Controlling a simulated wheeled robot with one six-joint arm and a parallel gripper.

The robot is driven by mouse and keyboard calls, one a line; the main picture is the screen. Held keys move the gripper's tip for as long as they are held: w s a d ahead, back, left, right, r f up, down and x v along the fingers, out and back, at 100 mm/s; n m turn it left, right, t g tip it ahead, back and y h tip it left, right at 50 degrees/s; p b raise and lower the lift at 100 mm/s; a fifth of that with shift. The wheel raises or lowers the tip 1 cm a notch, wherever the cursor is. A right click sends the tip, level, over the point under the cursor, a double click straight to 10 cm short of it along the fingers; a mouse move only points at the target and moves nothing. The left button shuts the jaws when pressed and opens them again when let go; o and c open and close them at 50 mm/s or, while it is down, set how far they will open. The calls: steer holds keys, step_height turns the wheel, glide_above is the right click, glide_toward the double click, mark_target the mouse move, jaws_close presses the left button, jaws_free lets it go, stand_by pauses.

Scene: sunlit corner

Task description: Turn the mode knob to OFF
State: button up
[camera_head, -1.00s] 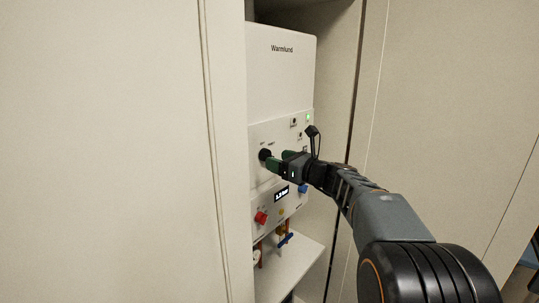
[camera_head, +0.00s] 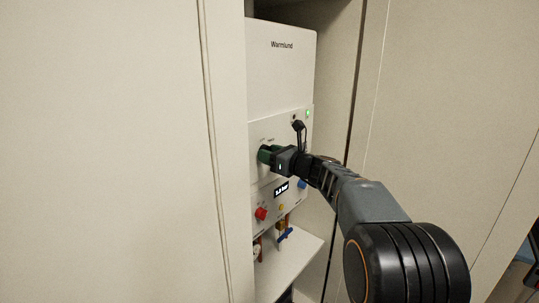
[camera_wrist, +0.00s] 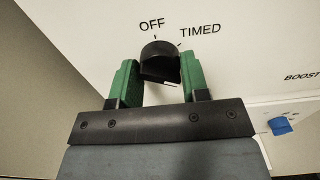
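The black mode knob (camera_wrist: 160,60) is on the white front of the boiler (camera_head: 281,75), which stands in a recess. In the wrist view, OFF is printed above the knob and TIMED to its upper right. My gripper (camera_wrist: 160,76) has its two green fingers on either side of the knob, close against it, and looks shut on it. In the head view my gripper (camera_head: 266,153) reaches in from the right and covers the knob. I cannot make out a pointer mark on the knob.
Pipes with a blue-handled valve (camera_head: 285,235) hang above a pale shelf (camera_head: 290,265). A green light (camera_head: 307,113) glows at upper right. Cabinet panels flank the recess.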

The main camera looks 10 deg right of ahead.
steer(key=c, duration=0.4)
